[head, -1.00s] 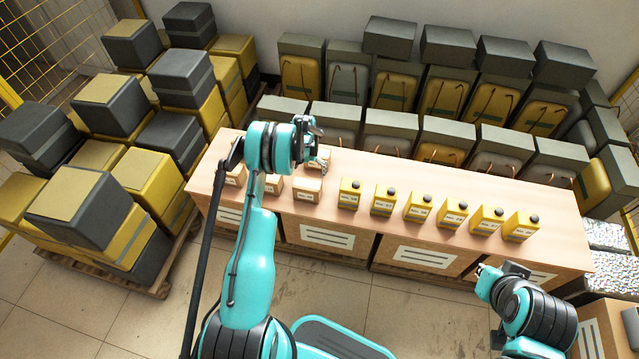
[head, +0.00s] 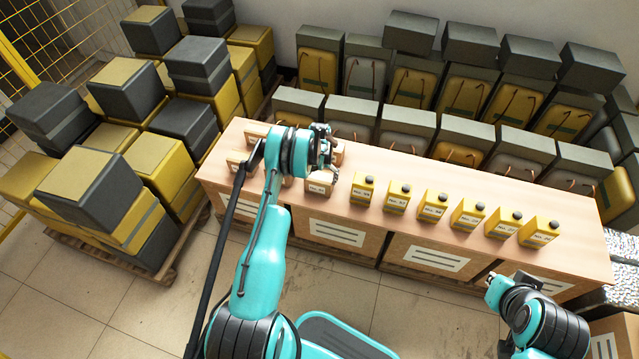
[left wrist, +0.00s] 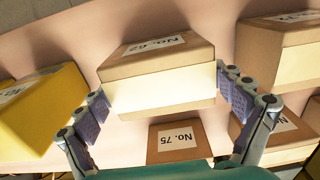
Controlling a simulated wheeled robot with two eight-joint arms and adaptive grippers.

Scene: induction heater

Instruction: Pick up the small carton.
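Several small brown cartons with white numbered labels stand at the left end of the long table; one is the front carton (head: 319,190) and another is behind it (head: 338,155). My left gripper (head: 327,163) is over these two, hiding part of them. In the left wrist view my left gripper (left wrist: 165,108) is open, its fingers on either side of a carton (left wrist: 160,90).
Other small cartons (left wrist: 180,137) and (left wrist: 285,40) stand close to the fingers. A yellow bottle (left wrist: 40,105) is at the left there; a row of such bottles (head: 397,198) runs rightward along the table (head: 400,165). Stacked crates (head: 95,195) stand left, cases (head: 405,85) behind.

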